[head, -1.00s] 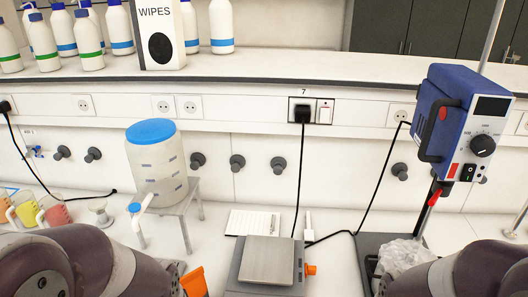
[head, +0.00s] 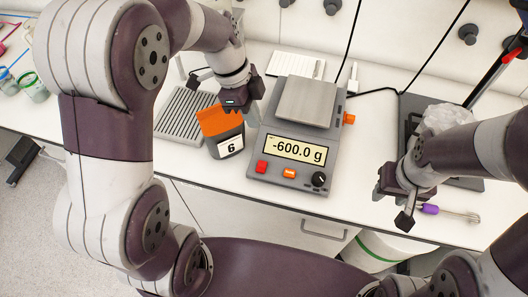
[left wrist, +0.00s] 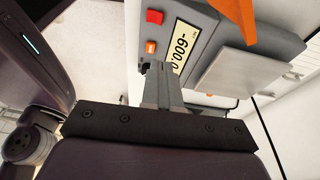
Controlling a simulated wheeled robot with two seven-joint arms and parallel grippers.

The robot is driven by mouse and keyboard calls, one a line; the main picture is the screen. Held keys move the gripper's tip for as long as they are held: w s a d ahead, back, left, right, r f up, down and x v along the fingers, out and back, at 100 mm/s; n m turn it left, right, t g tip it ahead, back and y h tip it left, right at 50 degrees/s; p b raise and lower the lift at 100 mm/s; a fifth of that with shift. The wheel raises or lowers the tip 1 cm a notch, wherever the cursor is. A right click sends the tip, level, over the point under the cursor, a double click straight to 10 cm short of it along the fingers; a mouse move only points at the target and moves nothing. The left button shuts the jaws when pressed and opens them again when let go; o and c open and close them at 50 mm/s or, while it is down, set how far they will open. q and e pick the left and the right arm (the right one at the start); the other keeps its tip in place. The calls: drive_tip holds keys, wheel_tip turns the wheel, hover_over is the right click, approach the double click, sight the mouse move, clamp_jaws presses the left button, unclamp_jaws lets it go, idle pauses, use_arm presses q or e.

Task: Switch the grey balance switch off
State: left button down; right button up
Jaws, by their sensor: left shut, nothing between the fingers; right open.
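The grey balance (head: 283,186) stands on the bench in the head view, with a bare metal pan (head: 305,101). Its lit display (head: 296,148) reads -600.0 g. On its front are a red switch (head: 261,167), an orange button (head: 289,173) and a black knob (head: 319,179). The left wrist view also shows the red switch (left wrist: 154,17) and orange button (left wrist: 150,47). My left gripper (head: 253,117) is shut and empty, by the balance's left side; its fingers (left wrist: 158,80) show near the front panel. My right gripper (head: 399,204) is open and empty, right of the balance.
A grey tub (head: 227,146) with an orange rim, labelled 6, stands close left of the balance. A ribbed grey stand (head: 184,115) is behind it. A purple-handled whisk (head: 445,212) lies by my right gripper. The bench's front edge is just before the balance.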

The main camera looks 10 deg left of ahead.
use_arm(q)
drive_tip(key=shift+w, duration=0.1)
approach(261, 167)
drive_tip(key=d+f, duration=0.1)
drive_tip(key=w+d+f, duration=0.1)
drive_tip(key=f, duration=0.1)
drive_tip(key=d+f, duration=0.1)
drive_tip(key=f, duration=0.1)
drive_tip(key=shift+w+d+f, duration=0.1)
drive_tip(key=shift+w, duration=0.2)
drive_tip(key=shift+f, duration=0.4)
